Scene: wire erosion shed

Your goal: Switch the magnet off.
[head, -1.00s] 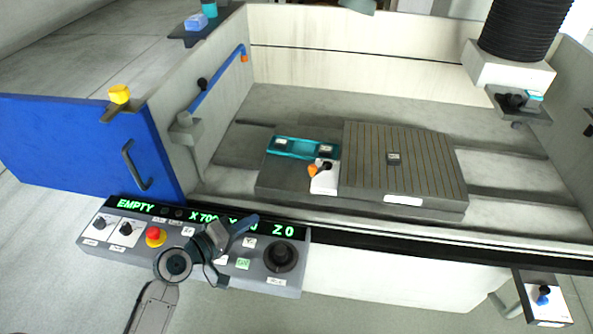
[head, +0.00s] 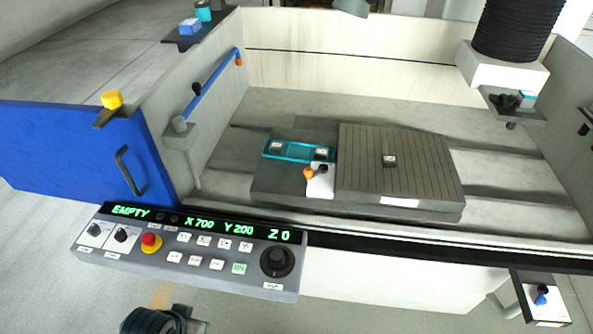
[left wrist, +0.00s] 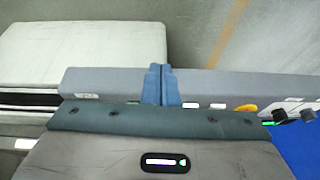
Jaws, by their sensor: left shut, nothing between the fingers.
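The magnet is most likely the grey grooved plate (head: 425,170) on the bed inside the machine tank. At its left edge a white plate (head: 321,186) carries a small lever with an orange knob (head: 308,173), which lies to the left of its dark pivot. The labels there are too small to read. My left gripper (left wrist: 161,72) is shut and empty in the left wrist view, in front of the grey control panel (left wrist: 105,82). In the head view only a dark part of my left arm shows at the bottom, well short of the lever. My right gripper is out of view.
The control panel (head: 150,262) with knobs, buttons and a red stop button (head: 150,240) reads EMPTY, X 700, Y 200, Z 0. A blue door (head: 70,150) stands open at left. A black bellows column (head: 515,30) stands at back right. A blue-knobbed switch box (head: 545,312) is front right.

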